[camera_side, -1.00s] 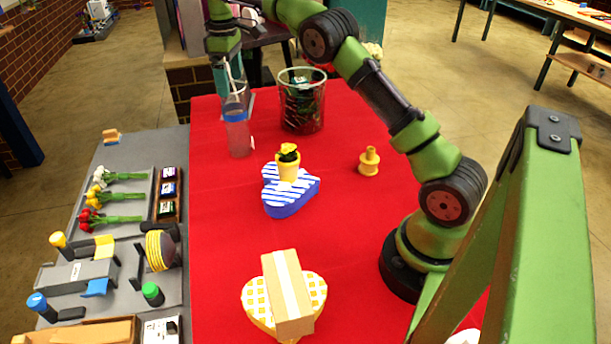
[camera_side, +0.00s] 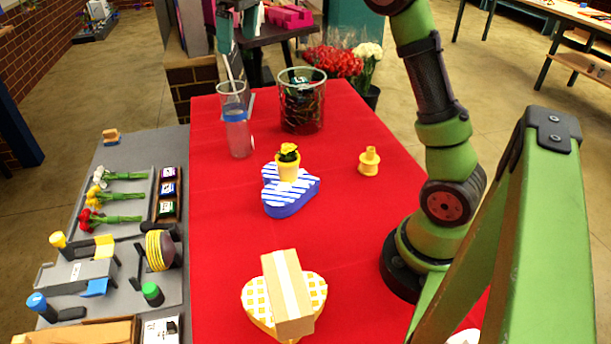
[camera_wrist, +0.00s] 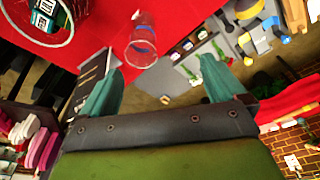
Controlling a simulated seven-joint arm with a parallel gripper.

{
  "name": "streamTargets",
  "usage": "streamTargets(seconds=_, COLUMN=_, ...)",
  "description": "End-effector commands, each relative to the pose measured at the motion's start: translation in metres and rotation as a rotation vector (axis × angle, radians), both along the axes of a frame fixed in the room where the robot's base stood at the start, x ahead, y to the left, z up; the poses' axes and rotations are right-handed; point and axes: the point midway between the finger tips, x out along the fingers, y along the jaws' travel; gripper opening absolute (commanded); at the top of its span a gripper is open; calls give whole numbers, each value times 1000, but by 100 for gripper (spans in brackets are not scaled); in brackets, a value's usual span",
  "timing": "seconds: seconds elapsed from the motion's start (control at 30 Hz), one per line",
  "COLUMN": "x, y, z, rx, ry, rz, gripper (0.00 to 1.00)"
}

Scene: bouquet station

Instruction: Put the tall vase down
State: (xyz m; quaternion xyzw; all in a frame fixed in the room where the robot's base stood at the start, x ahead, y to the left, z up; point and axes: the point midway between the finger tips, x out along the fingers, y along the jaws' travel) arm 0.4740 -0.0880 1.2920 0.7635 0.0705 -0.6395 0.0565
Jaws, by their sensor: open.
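The tall vase (camera_side: 237,138) is clear glass with a blue band. It stands upright on the red cloth near the far left edge of the table, with a thin pale stick rising from its mouth. In the wrist view the tall vase (camera_wrist: 142,42) shows beyond my fingertips, apart from them. My gripper (camera_side: 238,28) is above the vase at the top edge of the side view, with its teal fingers spread. In the wrist view my gripper (camera_wrist: 160,84) is open with nothing between its fingers.
A wide glass container (camera_side: 302,112) stands right of the vase. A yellow flowerpot (camera_side: 288,170) sits on a blue striped heart box (camera_side: 288,203). Grey tool board (camera_side: 125,165) lies left.

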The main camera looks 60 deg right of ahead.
Motion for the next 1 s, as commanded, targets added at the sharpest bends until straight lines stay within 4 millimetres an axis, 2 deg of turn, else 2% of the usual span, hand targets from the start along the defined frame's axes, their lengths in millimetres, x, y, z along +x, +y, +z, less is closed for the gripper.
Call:
streamTargets(seconds=0.03, x=-19, y=11, z=9, rx=17, ry=-32, rz=-24, gripper=97)
streamTargets(seconds=0.1, x=-42, y=25, z=13, rx=44, ry=-75, rz=-68, gripper=97)
streamTargets(seconds=0.27, x=-100, y=59, z=8, rx=116, ry=-173, rz=-175, gripper=97)
streamTargets(seconds=0.37, x=-138, y=80, z=-5, rx=170, ry=-233, rz=-245, gripper=97)
streamTargets(seconds=0.5, x=-187, y=103, z=-35, rx=246, ry=-307, rz=-347, gripper=97)
streamTargets(seconds=0.6, x=-213, y=113, z=-57, rx=293, ry=-347, rz=-411, gripper=97)
streamTargets(seconds=0.7, x=-229, y=118, z=-75, rx=325, ry=-373, rz=-456, gripper=97)
streamTargets(seconds=0.8, x=-237, y=120, z=-84, rx=343, ry=-387, rz=-482, gripper=97)
streamTargets(seconds=1.0, x=-239, y=121, z=-87, rx=348, ry=-389, rz=-492, gripper=97)
